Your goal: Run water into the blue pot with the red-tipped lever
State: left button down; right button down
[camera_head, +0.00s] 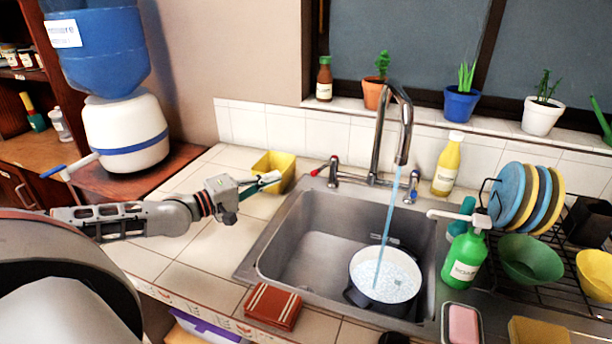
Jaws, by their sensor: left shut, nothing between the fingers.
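The blue pot (359,294) sits in the sink, toward its right front, with a dark outside and a pale inside. A blue stream of water (389,215) runs from the tall curved faucet (376,135) down into it, and rippled water shows inside. The red-tipped lever (318,171) is on the faucet's left side, pointing left. A blue-tipped lever (412,185) is on the right. My left gripper (272,181) is shut and empty, left of the red-tipped lever and apart from it, in front of the yellow container. My right gripper is not in view.
A yellow container (275,170) stands behind my left gripper. The sink's rim (262,255) lies to its right. A green soap bottle (464,260) and a dish rack (560,250) are right of the sink. A red-brown box (272,306) lies at the counter front. The left counter tiles are mostly clear.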

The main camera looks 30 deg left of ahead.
aim_at(326, 167)
pick_arm(q)
jog(key=shift+s+a+f+n, duration=0.15)
jog(key=shift+a+f+n, duration=0.1)
jog(key=shift+a+n, duration=0.5)
jog(key=shift+a+r+n+y, duration=0.2)
jog(key=shift+n+y, duration=0.1)
jog(key=shift+n, duration=0.25)
jog(key=shift+b+x, duration=1)
jog(key=shift+x, duration=0.45)
jog(key=shift+b+x, duration=0.3)
jog(key=shift+x, duration=1.95)
jog(key=x, duration=0.2)
jog(key=shift+w+r+b, duration=0.2)
jog(key=shift+w+b, duration=0.15)
jog(key=shift+b, duration=0.05)
jog(key=d+p, duration=0.3)
jog(key=d, duration=0.1)
jog(key=shift+s, duration=0.15)
